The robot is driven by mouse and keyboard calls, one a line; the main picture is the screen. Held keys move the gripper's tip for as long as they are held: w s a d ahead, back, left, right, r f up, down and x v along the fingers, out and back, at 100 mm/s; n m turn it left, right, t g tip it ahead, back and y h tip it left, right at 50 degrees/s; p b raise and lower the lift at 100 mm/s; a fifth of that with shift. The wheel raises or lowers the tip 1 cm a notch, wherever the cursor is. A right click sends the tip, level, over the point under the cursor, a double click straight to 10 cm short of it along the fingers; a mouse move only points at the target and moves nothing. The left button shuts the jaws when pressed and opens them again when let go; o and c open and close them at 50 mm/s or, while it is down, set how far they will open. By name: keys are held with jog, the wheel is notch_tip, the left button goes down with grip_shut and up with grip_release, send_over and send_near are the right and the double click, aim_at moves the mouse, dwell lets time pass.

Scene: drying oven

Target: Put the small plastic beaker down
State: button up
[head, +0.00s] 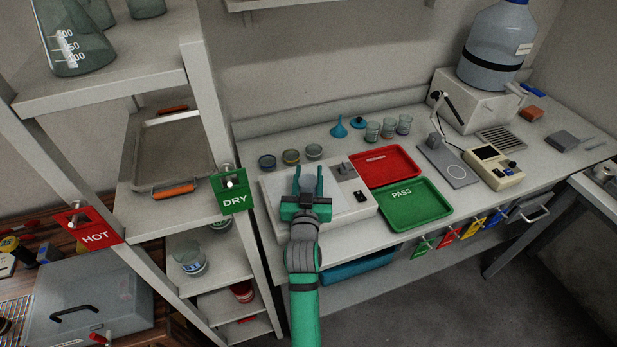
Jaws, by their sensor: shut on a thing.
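My gripper (307,181) is over the white flat-topped device on the bench, with its fingers pointing to the back wall. Its two teal fingers stand apart around what it holds, which is pale or clear and hard to make out against the white top. I cannot tell whether the held thing touches the device. The white device (352,210) has a small grey block and a dark switch at its right.
Several small jars (291,157) stand behind my gripper. Clear beakers (388,128) stand farther right. A red tray (385,166) and a green PASS tray (415,204) lie right of the device. The shelf rack (205,120) with glassware stands close on the left.

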jog(key=shift+s+f, duration=0.1)
jog(key=shift+f, duration=0.35)
jog(key=shift+f, duration=0.1)
jog(key=o, duration=1)
